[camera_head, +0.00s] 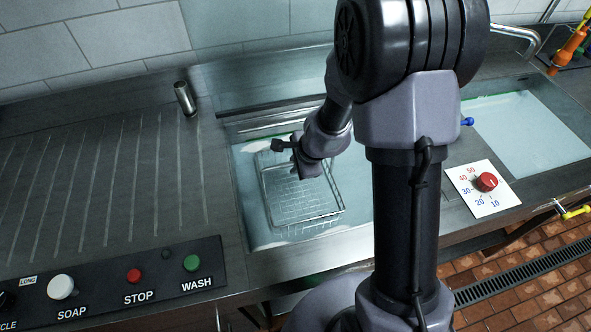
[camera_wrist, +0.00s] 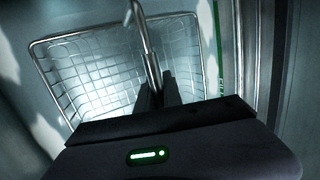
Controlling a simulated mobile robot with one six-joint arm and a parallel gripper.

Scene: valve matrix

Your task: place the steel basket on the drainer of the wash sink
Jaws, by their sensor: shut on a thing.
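The steel basket (camera_head: 300,196) is a rectangular wire basket inside the left sink basin (camera_head: 245,190), at or in the pale water. My gripper (camera_head: 282,145) is above the basket's far part. In the wrist view my gripper (camera_wrist: 158,92) is shut on the basket's thin metal handle, and the wire basket (camera_wrist: 95,75) lies beyond the fingers. The grooved drainer (camera_head: 95,190) is the ribbed steel surface left of the basin, and it is bare. My arm hides part of the basin's right side.
A short metal post (camera_head: 185,98) stands at the drainer's back right. A control panel (camera_head: 110,285) with SOAP, STOP and WASH buttons runs along the front. A red dial (camera_head: 486,182) and a second water-filled basin (camera_head: 530,130) are at right. A tiled wall closes the back.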

